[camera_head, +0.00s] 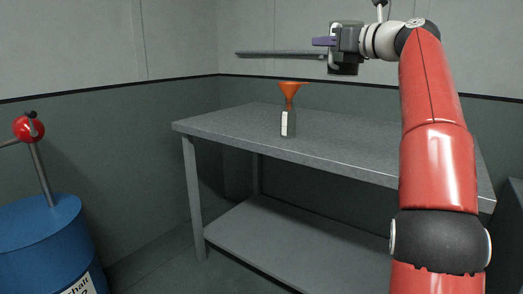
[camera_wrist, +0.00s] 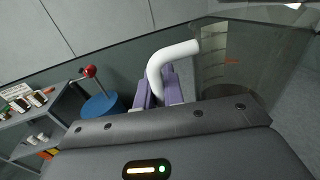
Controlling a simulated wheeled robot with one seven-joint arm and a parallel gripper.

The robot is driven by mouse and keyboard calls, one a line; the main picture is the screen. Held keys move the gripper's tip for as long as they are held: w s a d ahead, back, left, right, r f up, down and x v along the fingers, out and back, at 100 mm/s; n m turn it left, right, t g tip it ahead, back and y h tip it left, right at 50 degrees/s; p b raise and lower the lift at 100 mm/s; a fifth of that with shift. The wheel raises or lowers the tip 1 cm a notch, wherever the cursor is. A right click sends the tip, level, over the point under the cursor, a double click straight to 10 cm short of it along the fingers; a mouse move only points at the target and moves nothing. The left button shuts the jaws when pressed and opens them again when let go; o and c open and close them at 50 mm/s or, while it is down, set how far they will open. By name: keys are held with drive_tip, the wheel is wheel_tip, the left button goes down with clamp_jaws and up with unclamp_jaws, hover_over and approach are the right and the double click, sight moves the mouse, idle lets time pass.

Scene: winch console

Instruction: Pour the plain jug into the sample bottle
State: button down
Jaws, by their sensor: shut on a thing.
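The sample bottle (camera_head: 285,124) is small and grey with a white label, and stands upright on the table. An orange funnel (camera_head: 291,91) sits in its mouth. My gripper (camera_head: 323,42) is raised well above the tabletop, up and to the right of the funnel in the head view. In the wrist view, its purple fingers (camera_wrist: 158,92) are shut on the white handle of the plain jug (camera_wrist: 248,62). The jug is see-through with graduation lines and a small orange mark. It looks darker low down. Its outline is hard to make out in the head view.
The grey metal table (camera_head: 236,127) is otherwise bare where visible, with a lower shelf (camera_head: 275,240). A blue drum (camera_head: 40,235) with a red-topped lever (camera_head: 29,128) stands at the left. The wrist view shows a shelf unit (camera_wrist: 35,128) with small bottles. A rail (camera_head: 275,53) runs along the back wall.

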drive_tip(key=s+f+n+g+y, duration=0.1)
drive_tip(key=s+f, duration=0.3)
drive_tip(key=f, duration=1.9)
drive_tip(key=s+f+n+g+y, duration=0.1)
drive_tip(key=s+f, duration=0.3)
drive_tip(key=f, duration=1.9)
drive_tip(key=s+f+n+g+y, duration=0.1)
drive_tip(key=s+f, duration=0.4)
drive_tip(key=f, duration=1.9)
drive_tip(key=shift+d, duration=0.25)
drive_tip(key=shift+d+f, duration=0.1)
drive_tip(key=shift+d, duration=0.05)
